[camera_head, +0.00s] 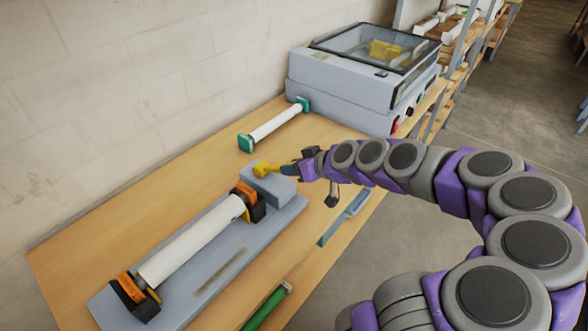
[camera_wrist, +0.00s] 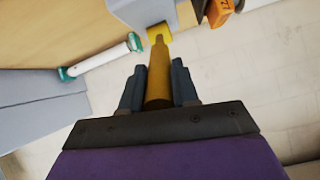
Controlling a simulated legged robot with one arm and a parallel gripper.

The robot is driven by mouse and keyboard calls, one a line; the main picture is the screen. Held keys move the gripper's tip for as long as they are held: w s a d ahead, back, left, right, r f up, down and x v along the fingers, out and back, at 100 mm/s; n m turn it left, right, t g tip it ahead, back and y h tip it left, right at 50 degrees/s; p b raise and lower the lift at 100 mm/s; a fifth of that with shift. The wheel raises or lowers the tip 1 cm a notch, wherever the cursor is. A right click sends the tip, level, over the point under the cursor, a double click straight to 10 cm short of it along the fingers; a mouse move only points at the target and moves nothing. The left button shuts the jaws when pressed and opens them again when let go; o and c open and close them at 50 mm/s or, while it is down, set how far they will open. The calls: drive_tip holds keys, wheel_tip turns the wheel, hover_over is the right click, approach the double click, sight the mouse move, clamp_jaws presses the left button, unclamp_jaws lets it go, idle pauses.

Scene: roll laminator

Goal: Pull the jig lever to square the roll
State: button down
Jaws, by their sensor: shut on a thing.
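The jig (camera_head: 272,222) is a grey base plate with a grey block at its far end on the wooden table. A white roll (camera_head: 192,242) lies along the jig between two black-and-orange end holders. The yellow jig lever (camera_head: 264,170) sticks out at the grey block; it also shows in the wrist view (camera_wrist: 159,68), pointing away between my fingers. My gripper (camera_head: 291,168) reaches in from the right and is shut on the lever's handle. In the wrist view the two dark fingers (camera_wrist: 158,88) lie on either side of the handle.
A grey laminator (camera_head: 340,85) with a clear lid stands at the far end of the table. A white roller with green ends (camera_head: 275,124) lies between it and the jig. A plain wall runs along the left.

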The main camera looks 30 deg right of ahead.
drive_tip(key=shift+f, duration=0.2)
drive_tip(key=c, duration=1.3)
unclamp_jaws()
drive_tip(key=shift+s, duration=0.1)
drive_tip(key=o, duration=0.5)
drive_tip(key=shift+d, duration=0.2)
drive_tip(key=shift+c, duration=0.2)
drive_tip(key=shift+r, duration=0.1)
drive_tip(key=shift+s+r, duration=0.15)
drive_tip(key=p+v, duration=0.1)
drive_tip(key=v, duration=1.6)
drive_tip(key=shift+d+p, duration=0.15)
drive_tip(key=shift+p, duration=0.2)
